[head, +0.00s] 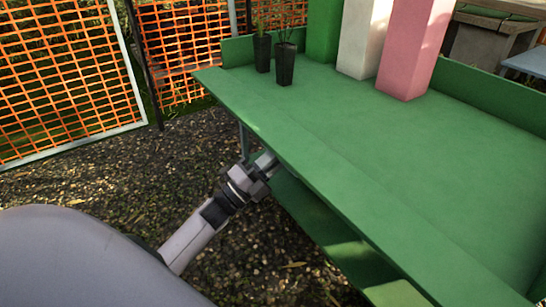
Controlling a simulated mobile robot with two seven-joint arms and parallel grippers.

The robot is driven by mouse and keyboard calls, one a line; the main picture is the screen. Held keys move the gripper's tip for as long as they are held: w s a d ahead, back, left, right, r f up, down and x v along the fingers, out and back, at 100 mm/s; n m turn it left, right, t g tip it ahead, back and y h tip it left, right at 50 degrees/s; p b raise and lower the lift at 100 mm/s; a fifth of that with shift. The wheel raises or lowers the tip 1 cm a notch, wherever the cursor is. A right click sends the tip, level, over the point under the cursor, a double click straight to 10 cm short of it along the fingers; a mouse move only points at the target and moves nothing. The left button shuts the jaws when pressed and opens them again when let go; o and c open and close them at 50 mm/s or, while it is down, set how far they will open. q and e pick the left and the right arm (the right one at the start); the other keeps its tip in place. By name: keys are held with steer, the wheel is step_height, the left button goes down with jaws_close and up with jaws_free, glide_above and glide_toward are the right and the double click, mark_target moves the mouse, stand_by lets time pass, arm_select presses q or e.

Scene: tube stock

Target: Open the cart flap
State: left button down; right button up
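The green cart (432,163) fills the right side of the head view. A long green strip (312,178) runs along its near left edge, divided from the rest of the top by a faint seam; it looks like the flap and lies about level with the top. My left gripper (265,162) is at the outer edge of this strip, near its middle. The fingertips are partly hidden at the edge, so I cannot tell whether they touch it or are open or shut. My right gripper is not in view.
Two dark pots (285,64) with thin plants stand at the cart's back left. Green, white (362,40) and pink (414,50) tall blocks stand beside them. A lower green shelf (318,215) shows below the strip. Orange mesh fencing (62,75) stands behind the open gravel (95,180).

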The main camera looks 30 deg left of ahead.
arm_select(q)
steer(key=shift+w+r, duration=0.1)
steer(key=shift+r, duration=0.35)
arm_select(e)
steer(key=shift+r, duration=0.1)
arm_select(q)
steer(key=c, duration=1.3)
jaws_free()
steer(key=shift+f, duration=0.1)
steer(key=shift+p+v, duration=0.65)
steer(key=shift+v, duration=3)
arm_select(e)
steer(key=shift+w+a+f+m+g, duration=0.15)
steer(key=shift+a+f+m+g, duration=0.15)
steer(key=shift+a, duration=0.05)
arm_select(q)
steer(key=shift+f, duration=0.1)
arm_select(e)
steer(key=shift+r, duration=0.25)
